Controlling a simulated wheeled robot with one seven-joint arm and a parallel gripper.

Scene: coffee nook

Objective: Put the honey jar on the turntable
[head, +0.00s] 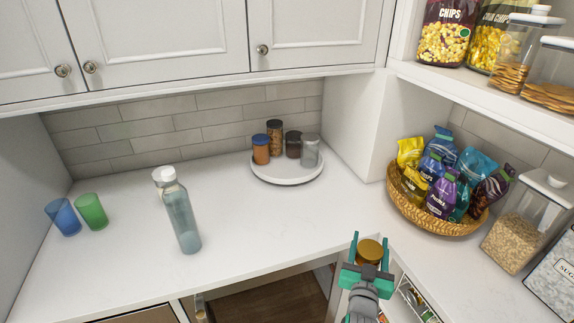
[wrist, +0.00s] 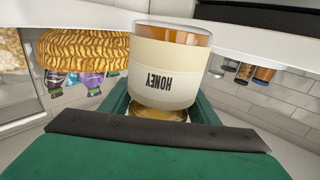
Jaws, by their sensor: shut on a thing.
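The honey jar (wrist: 165,65) has amber contents, a pale label reading HONEY and a gold lid. It appears upside down in the wrist view, between the green fingers of my gripper. In the head view its gold lid (head: 369,251) shows between the fingertips of my gripper (head: 370,250), near the counter's front edge. My gripper is shut on the jar. The white round turntable (head: 287,181) stands at the back of the counter, away from my gripper. Several jars stand on it: one blue-lidded, one tall brown, one dark and one clear with a grey lid.
A water bottle (head: 177,212) stands mid-counter, with blue (head: 63,217) and green (head: 91,211) cups at left. A wicker basket (head: 425,222) of snack bags and a clear canister (head: 527,225) stand at right. Counter (head: 270,225) between bottle and basket is clear. Cabinets hang above the back.

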